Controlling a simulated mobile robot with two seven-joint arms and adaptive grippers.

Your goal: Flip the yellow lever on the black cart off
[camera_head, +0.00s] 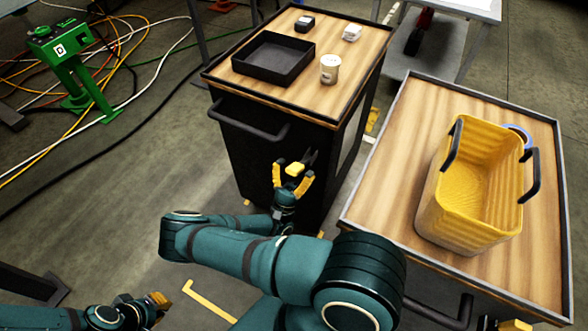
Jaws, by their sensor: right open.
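The black cart (235,150) stands in the middle, with a wooden top and a black push handle on its near side. A small yellow piece (295,169), which looks like the lever, shows low on the cart's near face, by its right corner. My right gripper (292,178) is open with its yellow-tipped fingers on either side of that piece. I cannot tell whether they touch it. The lever's exact position is hard to make out behind the fingers. My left gripper (157,301) is low at the bottom left, away from the cart; its finger opening is unclear.
On the cart top are a black tray (248,68), a white can (330,69) and two small boxes. A second wood-topped cart (375,200) at the right holds a yellow basket (465,230) and a blue ring. A green stand (85,80) and loose cables lie at the left.

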